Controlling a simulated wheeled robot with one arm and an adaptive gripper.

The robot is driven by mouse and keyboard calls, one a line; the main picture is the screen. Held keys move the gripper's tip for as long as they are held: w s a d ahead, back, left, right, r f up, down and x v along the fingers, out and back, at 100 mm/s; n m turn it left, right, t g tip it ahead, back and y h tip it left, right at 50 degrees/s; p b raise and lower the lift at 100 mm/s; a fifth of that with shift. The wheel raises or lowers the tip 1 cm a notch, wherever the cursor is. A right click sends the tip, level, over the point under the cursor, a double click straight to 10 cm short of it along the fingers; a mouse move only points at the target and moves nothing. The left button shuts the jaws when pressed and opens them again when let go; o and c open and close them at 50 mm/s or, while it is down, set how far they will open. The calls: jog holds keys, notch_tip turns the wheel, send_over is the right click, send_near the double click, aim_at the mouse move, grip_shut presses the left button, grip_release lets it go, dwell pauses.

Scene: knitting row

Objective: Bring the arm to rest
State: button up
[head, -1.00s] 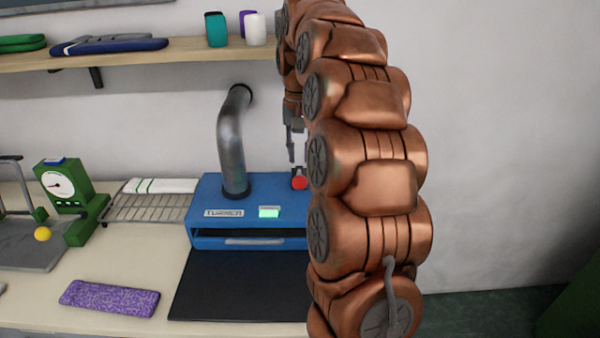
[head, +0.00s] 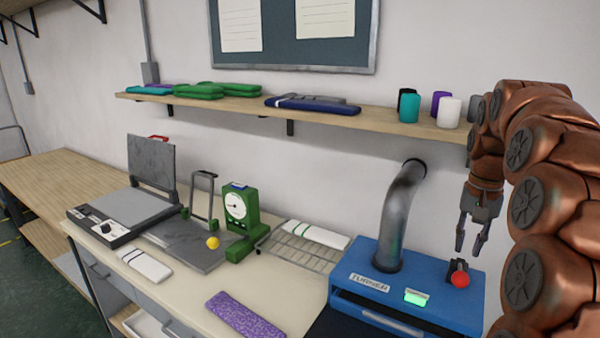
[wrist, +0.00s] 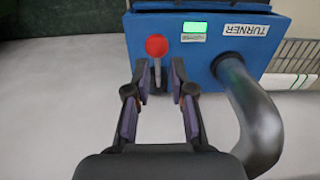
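My gripper (head: 471,235) hangs fingers down at the right of the head view, above the right part of the blue box labelled TURNER (head: 372,287). Its two fingers are apart with nothing between them. A lever with a red knob (head: 460,280) stands on the box just below the fingertips. In the wrist view the open gripper (wrist: 157,72) points toward the red knob (wrist: 156,46), and a gap seems to show between them. A green lit panel (head: 417,298) is on the box front. My copper arm fills the right edge.
A metal pipe (head: 400,215) rises from the box to the wall, left of my gripper. A shelf (head: 390,121) with several cups runs above. A wire rack (head: 300,255), a green dial gauge (head: 238,212) and a purple knitted piece (head: 243,316) are on the bench to the left.

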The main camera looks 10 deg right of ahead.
jog(key=s+a+f+n+g, duration=0.1)
jog(key=s+a+f+n, duration=0.25)
jog(key=s+a, duration=0.65)
jog(key=s+a+f+n, duration=0.2)
jog(key=s+a+f, duration=0.2)
jog(key=s+a, duration=0.55)
jog(key=s+a+f+n, duration=0.1)
jog(key=s+a+f, duration=0.2)
jog(key=s+f, duration=0.3)
jog(key=s, duration=0.4)
jog(key=shift+n+g, duration=0.35)
jog(key=shift+g, duration=0.05)
